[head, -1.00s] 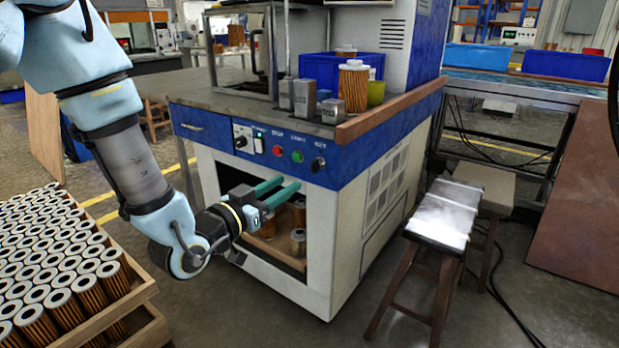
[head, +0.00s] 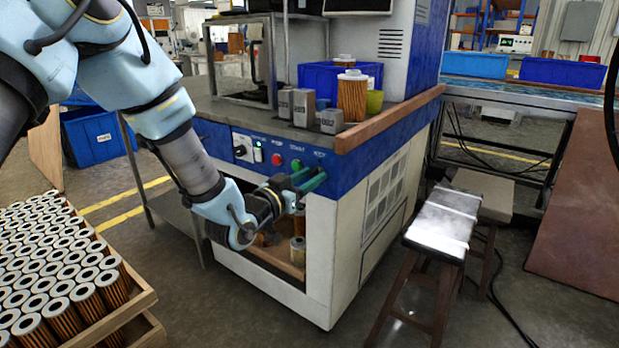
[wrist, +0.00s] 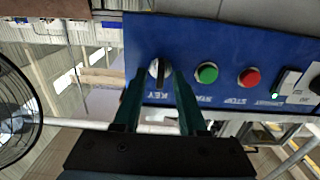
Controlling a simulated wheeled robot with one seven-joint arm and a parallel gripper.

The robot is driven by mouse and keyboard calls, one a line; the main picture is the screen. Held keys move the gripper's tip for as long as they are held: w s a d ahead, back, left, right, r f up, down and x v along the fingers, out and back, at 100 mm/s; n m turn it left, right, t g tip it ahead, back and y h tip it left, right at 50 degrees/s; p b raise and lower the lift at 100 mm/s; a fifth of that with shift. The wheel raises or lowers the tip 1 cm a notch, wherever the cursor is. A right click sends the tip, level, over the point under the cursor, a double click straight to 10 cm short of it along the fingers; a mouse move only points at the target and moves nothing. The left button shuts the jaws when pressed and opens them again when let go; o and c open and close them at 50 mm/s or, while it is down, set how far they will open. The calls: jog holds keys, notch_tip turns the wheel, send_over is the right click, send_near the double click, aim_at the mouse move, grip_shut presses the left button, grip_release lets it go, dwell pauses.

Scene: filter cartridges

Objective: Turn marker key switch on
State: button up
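The key switch (wrist: 160,70), a silver round switch with a dark upright bar, sits on the blue control panel (wrist: 225,35) above an upside-down KEY label in the wrist view. My gripper (wrist: 161,80) points at it, with one green finger on each side of the switch. The fingers are apart; I cannot tell whether they touch it. In the head view my gripper (head: 312,180) is at the right end of the panel's front, and its fingers hide the switch.
A green button (wrist: 207,72) and a red button (wrist: 249,77) are beside the switch, with a white rocker (wrist: 288,82) farther along. Wooden trays of filter cartridges (head: 60,265) stand at left. A stool (head: 440,220) stands right of the cabinet.

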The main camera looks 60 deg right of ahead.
grip_shut()
jog(key=shift+f+b, duration=0.1)
jog(key=shift+b, duration=0.3)
jog(key=m+b, duration=0.9)
jog(key=b, duration=0.1)
jog(key=m+b, duration=0.8)
jog(key=b, duration=0.2)
jog(key=shift+s+f+m, duration=0.15)
jog(key=shift+f+m, duration=0.05)
jog(key=shift+m, duration=0.2)
jog(key=shift+r, duration=0.1)
grip_release()
